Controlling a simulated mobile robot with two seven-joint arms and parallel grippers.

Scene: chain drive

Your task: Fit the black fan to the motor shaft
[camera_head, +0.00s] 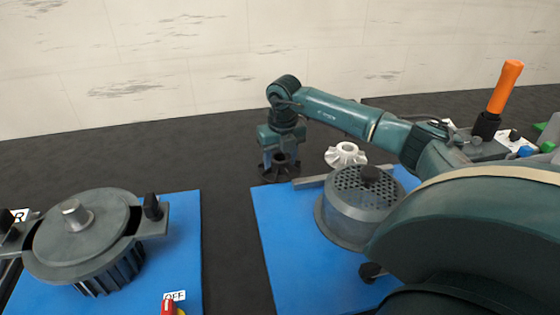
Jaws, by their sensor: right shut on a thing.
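My right gripper (281,162) reaches down at the middle of the picture, at the far side of the table. It is shut on the black fan (279,173), a dark finned wheel that is partly hidden by the fingers. The fan is at or just above the dark surface; I cannot tell which. The motor (66,246) stands on the blue mat at the left, with its short metal shaft (75,212) pointing up and bare. The fan and gripper are well to the right of and behind the motor. My left gripper is not in view.
A white fan (347,155) lies right of my gripper. A perforated grey cover (362,212) with a black knob sits on the right blue mat (283,245). Black-topped clamps (152,207) flank the motor. An orange-handled lever (505,87) stands far right. Dark surface between the mats is clear.

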